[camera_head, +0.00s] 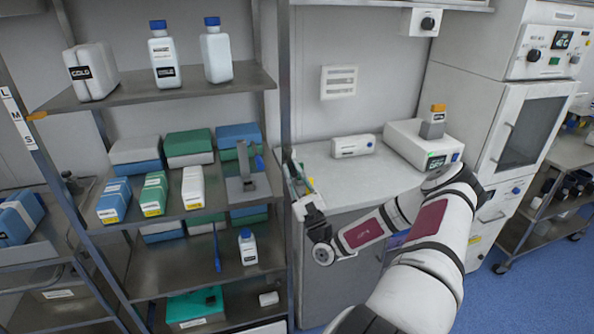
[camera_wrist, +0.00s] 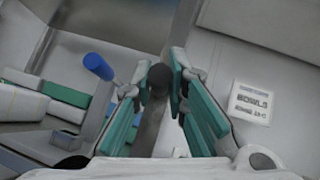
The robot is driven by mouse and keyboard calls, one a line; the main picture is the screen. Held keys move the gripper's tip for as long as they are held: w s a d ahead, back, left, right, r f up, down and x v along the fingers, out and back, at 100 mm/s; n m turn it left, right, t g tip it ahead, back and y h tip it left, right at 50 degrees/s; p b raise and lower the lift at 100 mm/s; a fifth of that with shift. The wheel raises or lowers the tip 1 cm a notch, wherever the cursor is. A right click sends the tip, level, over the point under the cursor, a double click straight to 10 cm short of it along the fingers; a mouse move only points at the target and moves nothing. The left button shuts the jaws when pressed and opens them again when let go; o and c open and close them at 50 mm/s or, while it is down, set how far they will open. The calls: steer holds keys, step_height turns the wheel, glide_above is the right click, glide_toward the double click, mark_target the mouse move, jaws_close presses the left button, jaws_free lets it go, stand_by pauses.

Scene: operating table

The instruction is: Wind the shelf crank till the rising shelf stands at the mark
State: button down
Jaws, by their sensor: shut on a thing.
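The shelf rack has a top shelf (camera_head: 160,92) with an orange pointer (camera_head: 36,116) at its left end. The pointer is beside a strip lettered L, M, S (camera_head: 18,118), around the M to S part; the exact level is hard to tell. My gripper (camera_head: 303,186) is at the rack's right post. In the wrist view its teal-padded fingers (camera_wrist: 160,85) are closed around a dark round knob (camera_wrist: 158,76), which looks like the crank's handle. The crank's arm and axle are hidden or too small to tell.
The top shelf carries a white COLD box (camera_head: 90,72) and two blue-capped bottles (camera_head: 164,58). Boxes and a grey device with a blue handle (camera_head: 241,180) fill the shelf below. A counter (camera_head: 365,185) stands right of the post.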

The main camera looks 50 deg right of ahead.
steer(key=shift+w+a+r+m+g+h+p, duration=0.2)
steer(key=shift+m+g+h, duration=0.45)
steer(key=shift+m+h, duration=1.05)
steer(key=shift+w+a+f+m+g+h+p, duration=0.15)
steer(key=shift+a+m+g+h, duration=0.4)
steer(key=shift+m+h, duration=1.15)
steer(key=shift+w+a+r+m+g+h+p, duration=0.15)
steer(key=shift+m+g+h, duration=0.65)
steer(key=shift+m+h, duration=0.85)
steer(key=shift+w+r+m+g, duration=0.1)
steer(key=shift+m+g, duration=0.2)
steer(key=shift+m, duration=0.35)
steer(key=c, duration=1.6)
jaws_free()
steer(key=v, duration=1.2)
